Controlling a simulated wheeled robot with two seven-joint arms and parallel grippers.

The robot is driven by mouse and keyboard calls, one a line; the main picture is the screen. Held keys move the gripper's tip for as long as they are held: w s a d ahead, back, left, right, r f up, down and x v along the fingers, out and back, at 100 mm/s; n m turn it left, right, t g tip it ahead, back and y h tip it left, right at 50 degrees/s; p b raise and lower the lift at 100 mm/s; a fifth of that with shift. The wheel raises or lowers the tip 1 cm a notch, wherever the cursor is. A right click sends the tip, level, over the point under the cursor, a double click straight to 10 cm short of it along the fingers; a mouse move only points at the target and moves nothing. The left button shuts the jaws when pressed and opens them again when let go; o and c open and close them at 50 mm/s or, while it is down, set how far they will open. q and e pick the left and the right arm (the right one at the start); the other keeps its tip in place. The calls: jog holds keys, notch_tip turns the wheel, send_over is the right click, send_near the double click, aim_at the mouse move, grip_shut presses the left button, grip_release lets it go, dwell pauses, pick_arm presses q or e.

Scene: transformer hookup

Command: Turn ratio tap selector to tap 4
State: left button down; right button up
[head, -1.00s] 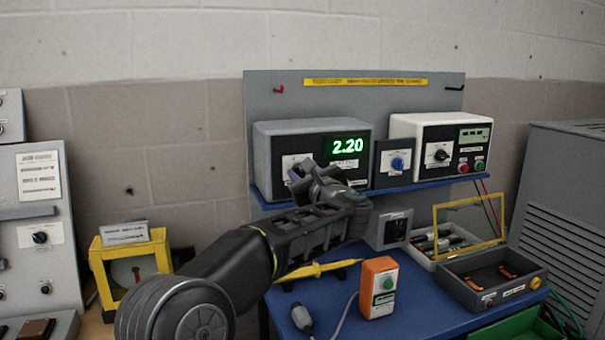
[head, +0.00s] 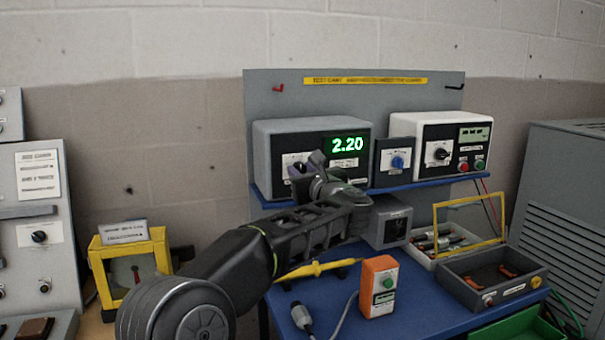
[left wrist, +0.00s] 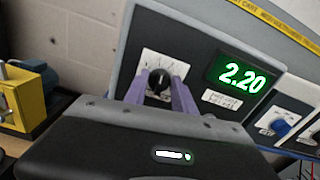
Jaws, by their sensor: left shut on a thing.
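The ratio meter (head: 270,148) is a grey box with a green display reading 2.20, on the blue shelf. Its black selector knob (left wrist: 160,79) sits on a white dial plate (left wrist: 172,64) left of the display in the left wrist view. My left gripper (left wrist: 162,82) has its purple fingers on either side of the knob and is shut on it. In the head view the left gripper (head: 306,166) covers most of the knob. The dial's tap numbers are too small to read. My right gripper is not in view.
Right of the meter are a small box with a blue knob (head: 398,162) and a white instrument (head: 425,128). A yellow-framed device (head: 104,270) is at left.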

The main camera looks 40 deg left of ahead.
pick_arm(q)
jog(key=m, duration=0.2)
jog(key=shift+m, duration=0.3)
jog(key=m, duration=0.3)
jog(key=shift+w+d+m+p, duration=0.1)
jog(key=shift+m+p, duration=0.2)
jog(key=m+p, duration=0.1)
jog(key=m, duration=0.2)
jog(key=shift+m, duration=0.3)
jog(key=shift+w+f+m+p, duration=0.1)
jog(key=shift+m+p, duration=0.65)
jog(key=shift+m, duration=0.95)
jog(key=shift+d, duration=0.1)
jog(key=c, duration=1.1)
grip_release()
jog(key=shift+o, duration=0.2)
